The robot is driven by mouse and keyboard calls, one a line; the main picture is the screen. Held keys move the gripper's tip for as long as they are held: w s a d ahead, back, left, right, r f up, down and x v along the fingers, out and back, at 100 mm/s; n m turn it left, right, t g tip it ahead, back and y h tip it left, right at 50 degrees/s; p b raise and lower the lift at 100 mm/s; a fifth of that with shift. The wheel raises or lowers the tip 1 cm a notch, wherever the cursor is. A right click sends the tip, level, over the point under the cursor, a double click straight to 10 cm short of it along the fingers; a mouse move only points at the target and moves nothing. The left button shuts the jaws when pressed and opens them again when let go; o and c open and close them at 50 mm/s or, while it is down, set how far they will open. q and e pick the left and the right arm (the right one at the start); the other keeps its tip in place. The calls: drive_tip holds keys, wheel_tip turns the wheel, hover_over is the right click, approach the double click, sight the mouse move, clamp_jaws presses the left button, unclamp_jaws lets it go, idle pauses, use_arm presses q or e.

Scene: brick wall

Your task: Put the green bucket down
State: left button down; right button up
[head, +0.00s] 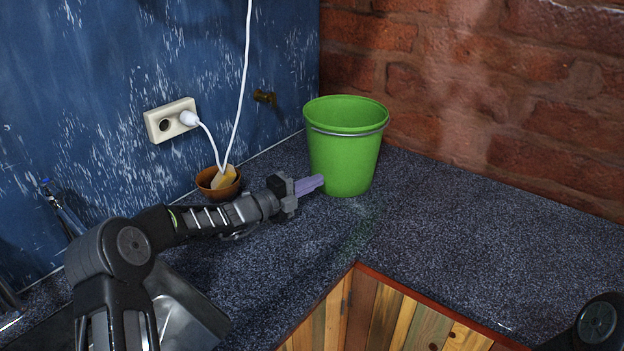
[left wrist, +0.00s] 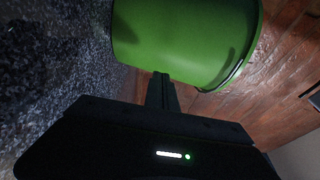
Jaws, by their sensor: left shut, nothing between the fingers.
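The green bucket (head: 343,158) stands upright on the dark speckled countertop (head: 480,215), in the corner between the blue wall and the brick wall. Its metal handle lies down around the rim. My left gripper (head: 318,184) is shut and empty, just left of the bucket's lower side; I cannot tell if it touches the bucket. In the left wrist view the bucket (left wrist: 185,35) fills the top, turned sideways, with the shut fingers (left wrist: 161,80) in front of it. My right gripper is out of view.
A brown bowl (head: 207,183) with a yellowish thing in it stands left of the bucket, below a socket (head: 158,124) with a white plug and cable. A metal sink (head: 190,305) is at the lower left. The counter right of the bucket is clear.

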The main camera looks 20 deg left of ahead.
use_arm(q)
drive_tip(key=v, duration=0.9)
drive_tip(key=shift+a+b, duration=0.3)
drive_tip(key=shift+b, duration=0.1)
